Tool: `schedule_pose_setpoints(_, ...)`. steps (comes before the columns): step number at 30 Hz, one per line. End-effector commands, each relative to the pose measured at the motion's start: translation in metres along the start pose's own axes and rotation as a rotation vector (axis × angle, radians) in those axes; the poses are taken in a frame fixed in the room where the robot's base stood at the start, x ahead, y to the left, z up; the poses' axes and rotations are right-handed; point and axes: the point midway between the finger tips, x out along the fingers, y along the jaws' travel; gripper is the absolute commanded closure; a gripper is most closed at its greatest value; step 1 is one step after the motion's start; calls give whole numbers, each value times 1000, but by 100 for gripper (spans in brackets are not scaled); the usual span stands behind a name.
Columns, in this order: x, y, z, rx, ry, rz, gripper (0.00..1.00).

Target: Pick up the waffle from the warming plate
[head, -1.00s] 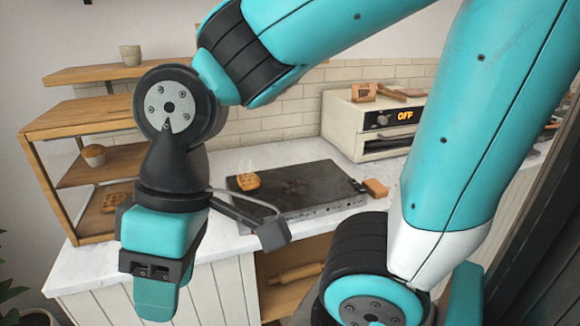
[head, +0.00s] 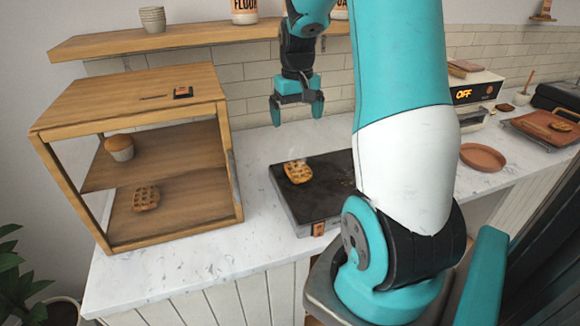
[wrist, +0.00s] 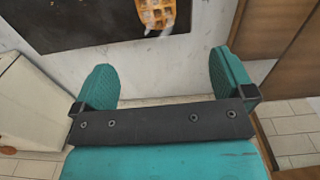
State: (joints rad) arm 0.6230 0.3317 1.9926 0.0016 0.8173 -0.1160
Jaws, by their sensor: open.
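A golden waffle (head: 298,171) lies on the dark warming plate (head: 330,172), near its left edge, on the marble counter. My gripper (head: 297,112) is open and empty, pointing down, above the counter behind the plate. In the wrist view, my gripper's two teal fingers (wrist: 165,85) are spread apart with nothing between them. The waffle (wrist: 155,14) shows there at the top edge, partly cut off, on the dark plate (wrist: 80,22), beyond the fingertips. The plate's right part is hidden behind my arm in the head view.
A wooden shelf cabinet (head: 228,150) stands left of the plate, holding a muffin (head: 119,147) and another waffle (head: 146,198). A wall shelf (head: 180,38) runs behind. A round brown dish (head: 483,157) and an appliance reading OFF (head: 478,88) are at right. Bare counter (head: 190,265) lies in front.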

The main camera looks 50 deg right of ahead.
Motion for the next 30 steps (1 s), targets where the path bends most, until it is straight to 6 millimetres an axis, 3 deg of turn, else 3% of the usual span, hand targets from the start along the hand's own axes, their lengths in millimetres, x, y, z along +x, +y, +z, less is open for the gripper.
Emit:
schedule_pose_setpoints(12, 89, 5, 2, 7, -5, -1, 0)
schedule_pose_setpoints(23, 121, 5, 1, 4, -5, -2, 0)
schedule_pose_setpoints(30, 154, 6, 0, 2, -3, -2, 0)
